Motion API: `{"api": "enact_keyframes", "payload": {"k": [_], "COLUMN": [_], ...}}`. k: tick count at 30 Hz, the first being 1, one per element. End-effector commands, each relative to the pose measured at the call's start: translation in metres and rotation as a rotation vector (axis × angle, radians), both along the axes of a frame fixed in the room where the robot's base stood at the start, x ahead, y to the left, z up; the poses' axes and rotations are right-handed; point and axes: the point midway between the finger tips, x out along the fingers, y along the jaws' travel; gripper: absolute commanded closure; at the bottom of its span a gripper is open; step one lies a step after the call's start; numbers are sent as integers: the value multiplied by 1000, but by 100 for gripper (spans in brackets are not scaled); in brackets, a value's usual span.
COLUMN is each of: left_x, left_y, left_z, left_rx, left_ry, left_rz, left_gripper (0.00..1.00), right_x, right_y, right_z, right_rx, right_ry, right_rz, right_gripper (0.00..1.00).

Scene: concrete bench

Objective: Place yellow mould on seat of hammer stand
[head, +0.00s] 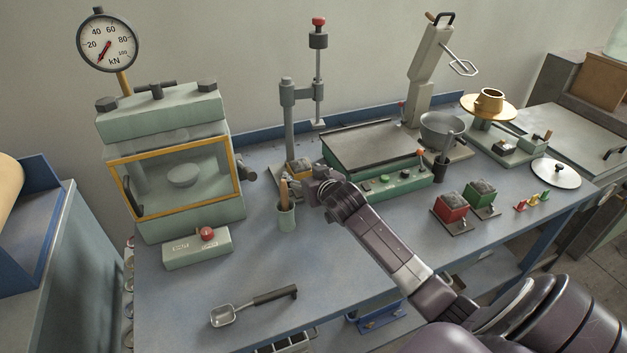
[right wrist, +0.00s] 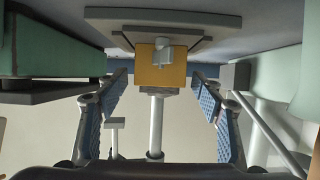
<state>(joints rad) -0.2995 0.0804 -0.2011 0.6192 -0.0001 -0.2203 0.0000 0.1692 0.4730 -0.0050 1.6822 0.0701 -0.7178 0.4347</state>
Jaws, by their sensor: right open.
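The hammer stand (head: 288,120) is a grey column with a red-topped drop rod at the back of the bench. The yellow mould (head: 293,167) is at the foot of its rod, partly hidden by my gripper. In the right wrist view, which looks upside down, the yellow mould (right wrist: 172,75) is against the stand's stepped grey base (right wrist: 160,20), with a small grey cylinder in front of it. My right gripper (head: 314,181) is open in front of the stand. Its blue-padded fingers (right wrist: 162,100) are apart on either side of the mould, with gaps visible. My left gripper is out of view.
A green press (head: 170,165) is at left, and a flat green machine (head: 385,183) is at right. A scoop (head: 225,315) lies at the front. Red and green cube moulds (head: 452,206) sit farther right.

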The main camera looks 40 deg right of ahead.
Motion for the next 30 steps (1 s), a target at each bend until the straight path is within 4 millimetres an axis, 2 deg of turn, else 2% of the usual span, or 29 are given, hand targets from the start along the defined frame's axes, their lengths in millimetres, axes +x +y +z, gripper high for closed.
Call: {"api": "enact_keyframes", "payload": {"k": [9,15,21,30], "left_x": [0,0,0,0], "left_y": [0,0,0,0], "left_z": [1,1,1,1], "left_rx": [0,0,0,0], "left_ry": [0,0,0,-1], "left_rz": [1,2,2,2], "left_gripper": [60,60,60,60], "right_x": [-48,-71,-82,-83], "right_y": [11,17,19,20], "right_z": [20,30,35,35], "right_rx": [0,1,1,1], "right_ry": [0,1,1,1], "right_rz": [0,-1,-1,-1], "right_gripper": [38,38,38,38]}}
